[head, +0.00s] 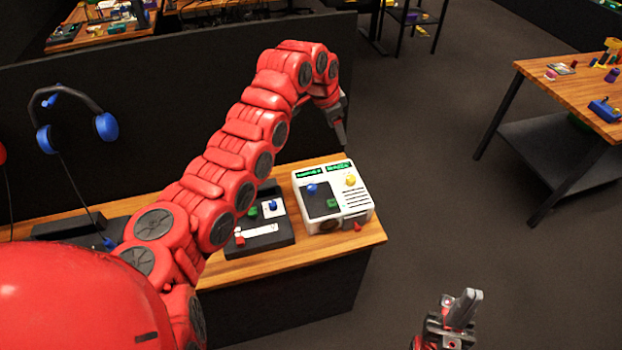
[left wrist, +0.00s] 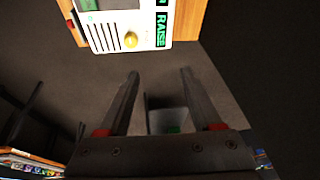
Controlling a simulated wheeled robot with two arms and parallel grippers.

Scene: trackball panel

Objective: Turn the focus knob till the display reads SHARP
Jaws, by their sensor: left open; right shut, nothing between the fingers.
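The white panel (head: 361,200) stands on the wooden bench, with two green-lit displays along its far edge, a yellow knob (head: 350,181), a blue ball-like control (head: 312,189) and a green control (head: 331,203). Which control is the focus knob I cannot read. In the left wrist view the yellow knob (left wrist: 131,40) is at the panel's edge, near a display (left wrist: 161,26) reading RAISE. My left gripper (head: 341,138) is open and empty, beyond the panel's far edge and apart from the knob. My right gripper (head: 462,308) is shut and empty, off the bench at lower right.
A dark control box (head: 262,240) with small controls sits left of the panel. A dark partition (head: 190,90) stands behind the bench, with blue headphones (head: 75,115) hanging on it. Another wooden table (head: 570,75) stands at right. The floor between is clear.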

